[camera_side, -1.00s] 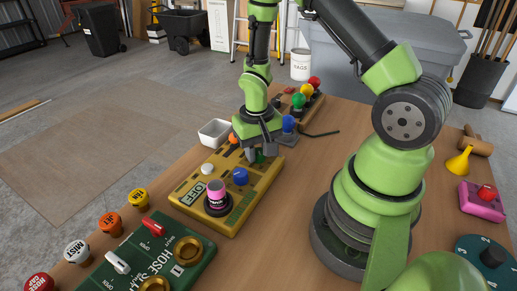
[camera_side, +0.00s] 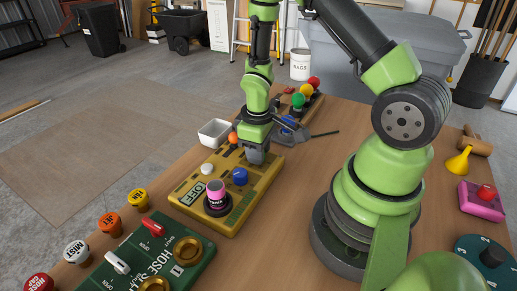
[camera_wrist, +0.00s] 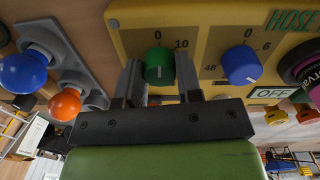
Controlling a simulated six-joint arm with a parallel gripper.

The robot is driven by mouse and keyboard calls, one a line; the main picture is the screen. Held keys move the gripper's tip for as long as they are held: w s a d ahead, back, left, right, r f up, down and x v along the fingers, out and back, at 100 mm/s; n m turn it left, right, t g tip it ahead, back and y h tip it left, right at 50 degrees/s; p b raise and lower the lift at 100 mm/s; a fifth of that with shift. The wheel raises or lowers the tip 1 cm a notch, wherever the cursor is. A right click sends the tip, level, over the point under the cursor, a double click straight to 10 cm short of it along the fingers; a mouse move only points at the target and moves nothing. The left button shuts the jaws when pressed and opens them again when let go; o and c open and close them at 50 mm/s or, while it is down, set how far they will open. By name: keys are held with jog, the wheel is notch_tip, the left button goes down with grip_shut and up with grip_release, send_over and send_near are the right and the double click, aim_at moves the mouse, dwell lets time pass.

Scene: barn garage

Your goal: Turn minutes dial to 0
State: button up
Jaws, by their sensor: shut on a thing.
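The yellow panel (camera_side: 190,190) lies on the wooden table and carries the dials. In the wrist view a green dial (camera_wrist: 159,66) sits between the two fingers of my gripper (camera_wrist: 160,82), with 0 and 10 printed beside it. My gripper is shut on this green dial. A blue dial (camera_wrist: 241,66) is to its right, with 0, 6 and 48 around it; it also shows in the side view (camera_side: 240,176). In the side view my gripper (camera_side: 256,158) is down at the panel and hides the green dial. I cannot read a minutes label.
A pink and black bottle-like knob (camera_side: 216,197) stands on the panel near the blue dial. A green panel (camera_side: 150,255) is in front. A white bin (camera_side: 214,132) and a row of coloured knobs (camera_side: 299,100) are behind.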

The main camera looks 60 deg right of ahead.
jog(key=shift+s+n, duration=0.1)
jog(key=shift+n, duration=0.5)
jog(key=o, duration=0.9)
jog(key=shift+o, duration=0.2)
notch_tip(320, 180, up, 10)
jog(key=shift+a, duration=0.15)
jog(key=s+a+r+m+t+y, duration=0.1)
jog(key=s+a+r+m+t, duration=0.2)
jog(key=r, duration=0.5)
jog(key=s+a+r+m+t+y, duration=0.1)
jog(key=s+a+r+m+t, duration=0.2)
jog(key=s+a+r, duration=0.3)
notch_tip(320, 180, up, 3)
jog(key=shift+s+a+r+t, duration=0.1)
jog(key=shift+s+a+t, duration=0.2)
jog(key=shift+s+t, duration=0.35)
